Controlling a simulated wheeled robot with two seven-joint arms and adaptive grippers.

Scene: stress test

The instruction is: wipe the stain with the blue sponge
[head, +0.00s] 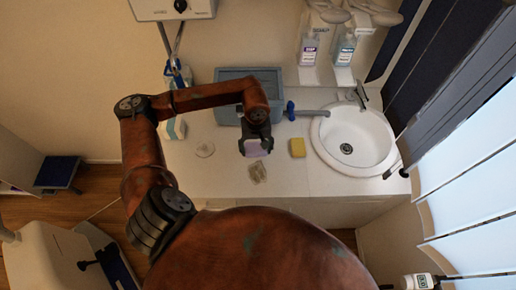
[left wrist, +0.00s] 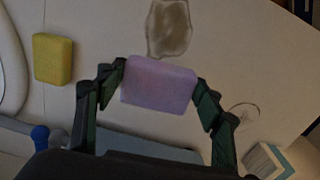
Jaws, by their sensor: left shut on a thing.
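My left gripper (head: 256,139) is shut on a pale lilac sponge (left wrist: 158,86), which is the bluest sponge in view. The sponge sits between the two fingers in the left wrist view and also shows below the gripper in the head view (head: 254,149). A greyish-brown, see-through stain (head: 257,173) lies on the white counter, just in front of the gripper. In the left wrist view the stain (left wrist: 168,28) is right beyond the sponge, with its near end close to the sponge's edge. I cannot tell whether the sponge touches the counter. My right gripper is not in view.
A yellow sponge (head: 297,147) lies right of the gripper, beside the round sink (head: 352,140). A blue-grey bin (head: 229,75) stands behind. A blue-headed, grey-handled tool (head: 308,112) lies at the back. A clear round item (head: 205,149) lies left. The front counter is mostly clear.

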